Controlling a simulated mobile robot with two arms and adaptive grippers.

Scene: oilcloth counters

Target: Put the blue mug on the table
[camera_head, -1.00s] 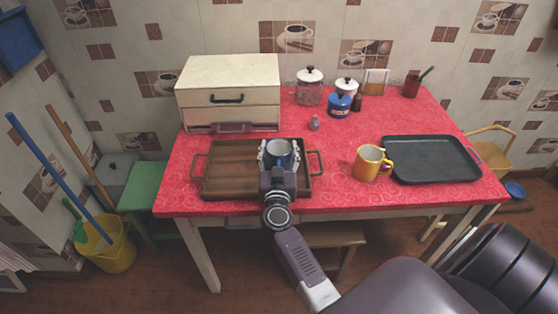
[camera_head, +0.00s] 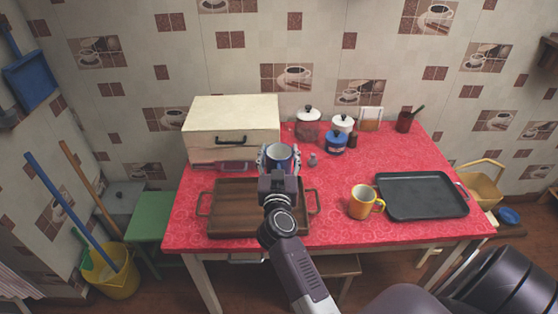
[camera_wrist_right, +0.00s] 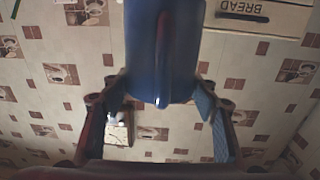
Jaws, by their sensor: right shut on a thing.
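The blue mug (camera_head: 279,158) is held upright between the fingers of my right gripper (camera_head: 279,163). It shows over the back edge of the brown wooden tray (camera_head: 232,227), in front of the cream bread box. In the right wrist view, the blue mug (camera_wrist_right: 163,55) fills the upper middle, with a finger of my right gripper (camera_wrist_right: 160,110) on either side. The mug appears to be clear of the tray. The table (camera_head: 335,205) has a red patterned cover. My left gripper is not in view.
A yellow mug (camera_head: 362,202) and a black tray (camera_head: 425,195) are to the right on the table. The bread box (camera_head: 230,125), a blue pot (camera_head: 336,144) and lidded jars stand at the back. Red cover is free between the brown tray and the yellow mug.

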